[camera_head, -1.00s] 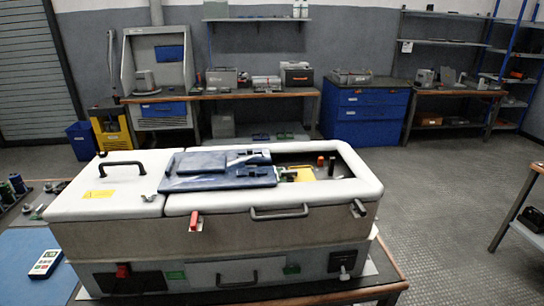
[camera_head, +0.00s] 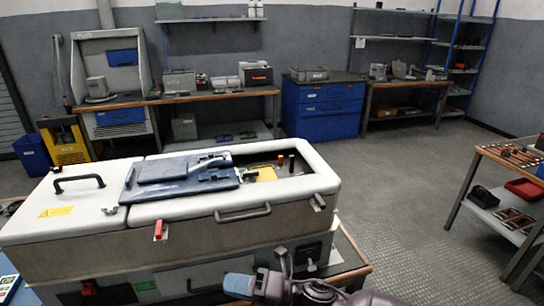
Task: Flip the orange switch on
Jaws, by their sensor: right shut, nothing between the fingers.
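The capacitor bank (camera_head: 75,222) is a long white-topped, grey-sided case on a bench. A small orange cylindrical part (camera_head: 280,159) stands in its open top recess, beside a black one; I cannot tell whether this is the orange switch. A red lever (camera_head: 158,230) hangs on the front side, and a red part (camera_head: 88,287) sits on the lower front panel. My right gripper (camera_head: 236,285) comes in at the bottom, in front of the lower panel. It is shut, with nothing in it, and apart from the orange part. My left gripper is out of view.
A blue-grey cover plate (camera_head: 180,178) lies over part of the opening. A handle (camera_head: 243,212) sticks out of the front. A side table (camera_head: 505,160) with tools stands at right. The floor (camera_head: 400,190) between is clear.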

